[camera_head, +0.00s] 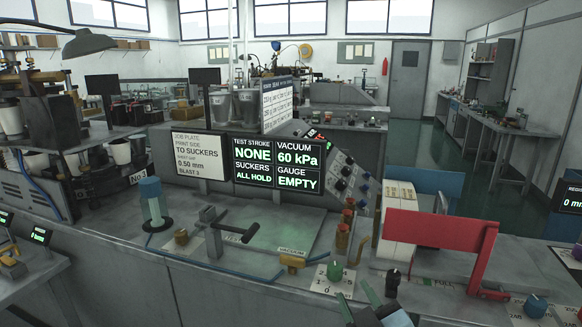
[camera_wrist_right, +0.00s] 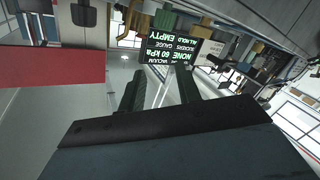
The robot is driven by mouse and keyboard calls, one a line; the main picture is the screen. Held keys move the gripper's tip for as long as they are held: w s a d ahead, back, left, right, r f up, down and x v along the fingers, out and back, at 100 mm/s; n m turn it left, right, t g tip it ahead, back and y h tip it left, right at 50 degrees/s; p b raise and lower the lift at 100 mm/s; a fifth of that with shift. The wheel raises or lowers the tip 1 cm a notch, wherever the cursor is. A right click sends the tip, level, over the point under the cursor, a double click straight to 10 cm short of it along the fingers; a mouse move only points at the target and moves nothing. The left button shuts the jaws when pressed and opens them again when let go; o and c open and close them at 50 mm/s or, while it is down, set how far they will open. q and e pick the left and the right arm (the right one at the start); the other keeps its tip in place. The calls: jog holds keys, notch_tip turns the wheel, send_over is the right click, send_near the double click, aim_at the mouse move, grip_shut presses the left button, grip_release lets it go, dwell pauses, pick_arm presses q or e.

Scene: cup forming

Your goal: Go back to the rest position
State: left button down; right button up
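My right gripper (camera_head: 353,291) shows at the bottom edge of the head view, right of the middle, over the front of the bench. Its two fingers stand apart with nothing between them. In the right wrist view the same gripper (camera_wrist_right: 160,76) also shows two dark, separated fingers and an empty gap. My left gripper is in neither view.
A green knob (camera_head: 334,271) and a black knob (camera_head: 392,283) stand close to my right gripper. A red panel (camera_head: 432,228) rises to the right. A black-handled lever (camera_head: 232,232) and a blue-topped cylinder (camera_head: 151,190) stand left. The display (camera_head: 278,163) reads NONE, 60 kPa, ALL HOLD, EMPTY.

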jog(key=s+d+f+m+g+h, duration=0.1)
jog(key=s+d+f+m+g, duration=0.1)
jog(key=s+d+f+g, duration=0.35)
jog(key=s+d+f+m+g+h, duration=0.1)
jog(key=s+d+f+m+g, duration=0.1)
jog(key=s+f, duration=0.5)
jog(key=s+d+f+m+g, duration=0.1)
jog(key=s+d+f+g, duration=0.15)
jog(key=s, duration=0.45)
jog(key=s+d+f+g, duration=0.1)
jog(key=s+f+g, duration=0.3)
jog(key=s, duration=0.3)
notch_tip(320, 180, down, 26)
jog(key=s, duration=0.1)
jog(key=s+d+f+g, duration=0.2)
jog(key=s+f, duration=1.2)
jog(key=s, duration=0.2)
jog(key=shift+s+d+h, duration=0.15)
jog(key=shift+d+h, duration=0.15)
jog(key=shift+d, duration=0.1)
